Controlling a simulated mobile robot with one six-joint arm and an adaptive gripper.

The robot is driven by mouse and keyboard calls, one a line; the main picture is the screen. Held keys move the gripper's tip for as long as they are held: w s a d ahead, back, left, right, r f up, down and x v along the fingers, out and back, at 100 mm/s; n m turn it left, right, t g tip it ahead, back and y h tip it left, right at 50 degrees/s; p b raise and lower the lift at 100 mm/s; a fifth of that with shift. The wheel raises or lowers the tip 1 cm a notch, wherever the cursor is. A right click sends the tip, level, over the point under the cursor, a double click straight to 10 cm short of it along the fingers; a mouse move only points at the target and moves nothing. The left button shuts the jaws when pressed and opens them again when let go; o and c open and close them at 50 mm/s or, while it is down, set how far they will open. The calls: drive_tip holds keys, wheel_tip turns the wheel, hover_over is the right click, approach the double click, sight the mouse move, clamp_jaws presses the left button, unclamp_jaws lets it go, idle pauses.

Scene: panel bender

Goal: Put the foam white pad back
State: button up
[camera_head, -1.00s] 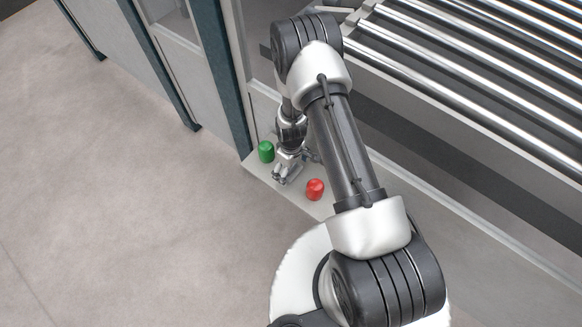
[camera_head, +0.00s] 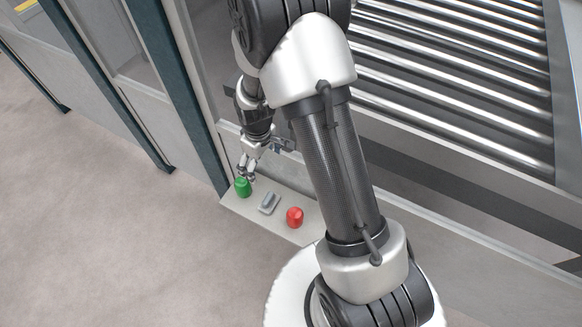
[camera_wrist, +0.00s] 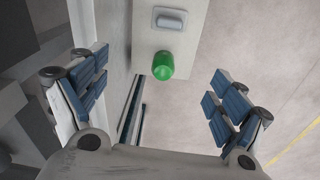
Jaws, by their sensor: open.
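I cannot make out a foam white pad in either view. My gripper (camera_head: 248,172) is over the green knob (camera_head: 243,187) at the far end of a small grey panel. In the wrist view my gripper (camera_wrist: 158,92) is open, with blue-padded fingers wide apart and nothing between the pads. The green knob (camera_wrist: 163,66) shows ahead, between the two fingers in the picture. I cannot tell whether the gripper touches it.
The grey panel (camera_head: 285,229) also carries a grey rocker-like piece (camera_head: 269,202) and a red knob (camera_head: 295,217). A roller bed (camera_head: 450,90) lies to the right, behind my arm. Dark-blue posts (camera_head: 152,85) frame the machine at the left. The floor (camera_head: 90,220) at left is clear.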

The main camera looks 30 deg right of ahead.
drive_tip(key=s+r+m+t, duration=0.15)
drive_tip(key=s+r, duration=0.25)
drive_tip(key=r, duration=0.7)
drive_tip(key=s+r+m+t, duration=0.15)
drive_tip(key=s+r, duration=0.25)
drive_tip(key=r, duration=0.7)
drive_tip(key=s+r+m, duration=0.1)
drive_tip(key=s+r, duration=0.3)
drive_tip(key=s, duration=0.3)
drive_tip(key=s+r+m, duration=0.2)
drive_tip(key=s+r, duration=0.2)
drive_tip(key=s, duration=0.3)
drive_tip(key=shift+s+t, duration=0.4)
drive_tip(key=shift+r, duration=0.1)
